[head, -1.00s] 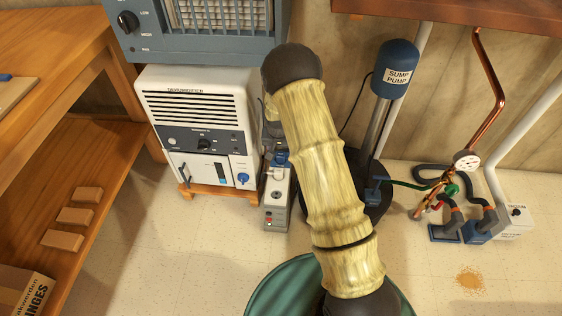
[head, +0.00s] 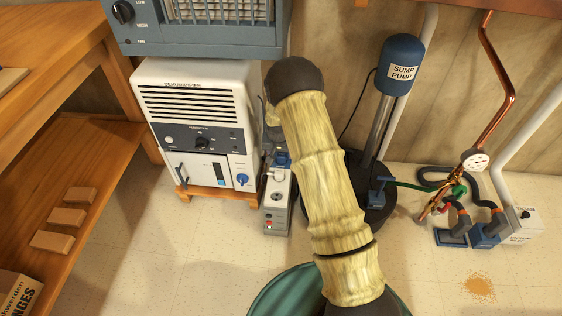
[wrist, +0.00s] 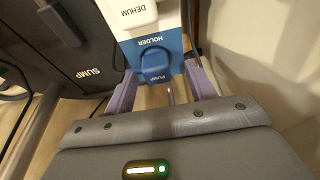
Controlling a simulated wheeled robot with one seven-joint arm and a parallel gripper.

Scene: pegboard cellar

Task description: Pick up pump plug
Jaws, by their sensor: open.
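The blue pump plug (wrist: 154,73), marked PUMP, sits at the blue and white holder (wrist: 150,44) in the wrist view. My gripper (wrist: 161,70) is open, with one purple finger on each side of the plug. A gap to the fingers is hard to judge, so I cannot tell if they touch it. A white plug marked DEHUM (wrist: 132,12) is beyond the holder label. In the head view my arm hides most of the gripper, and a small blue piece (head: 283,160) shows at the grey outlet box; I cannot tell if it is the plug.
The grey outlet box (head: 277,205) stands on the floor beside the white dehumidifier (head: 195,125). A wooden shelf (head: 100,170) is at left. The front-left floor is clear.

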